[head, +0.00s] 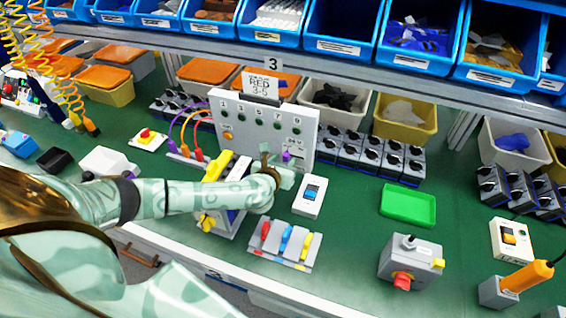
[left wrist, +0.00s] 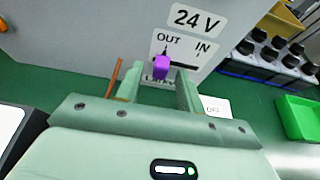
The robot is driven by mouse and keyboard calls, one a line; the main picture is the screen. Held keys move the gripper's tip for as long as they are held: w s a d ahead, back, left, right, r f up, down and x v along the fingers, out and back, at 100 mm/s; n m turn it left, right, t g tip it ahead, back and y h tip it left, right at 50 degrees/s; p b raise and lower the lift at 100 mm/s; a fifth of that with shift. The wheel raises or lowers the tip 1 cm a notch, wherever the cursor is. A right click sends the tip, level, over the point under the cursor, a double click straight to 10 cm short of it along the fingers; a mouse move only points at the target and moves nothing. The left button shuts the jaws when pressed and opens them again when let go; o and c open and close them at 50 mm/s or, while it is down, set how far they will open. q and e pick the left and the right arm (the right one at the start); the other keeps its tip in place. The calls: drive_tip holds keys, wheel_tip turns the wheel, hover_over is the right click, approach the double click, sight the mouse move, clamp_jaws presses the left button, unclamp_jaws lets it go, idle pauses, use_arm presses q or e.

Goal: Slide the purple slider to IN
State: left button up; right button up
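The purple slider (left wrist: 161,67) sits in a dark horizontal slot on the white panel, at the left end under the label OUT. The label IN is to its right, with the slot running that way. The slider also shows in the head view (head: 286,156), low on the right of the panel (head: 265,105). My left gripper (left wrist: 157,80) is open, its two fingers apart on either side of the slider as seen from the wrist. I cannot tell whether a finger touches it. In the head view my left gripper (head: 275,168) is just in front of the panel. My right gripper is not in view.
A white box with a blue switch (head: 309,196) stands right of my gripper. A board with colored levers (head: 285,244) lies in front. Rows of black switches (head: 375,155) are behind right. A green tray (head: 408,205) is farther right. Purple and orange cables (head: 190,140) hang left.

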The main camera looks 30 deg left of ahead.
use_arm(q)
clamp_jaws()
drive_tip(key=d, duration=0.2)
drive_tip(key=w+d, duration=0.1)
drive_tip(key=d, duration=0.1)
drive_tip(key=shift+d, duration=0.15)
unclamp_jaws()
drive_tip(key=shift+d, duration=0.1)
drive_tip(key=shift+s, duration=0.1)
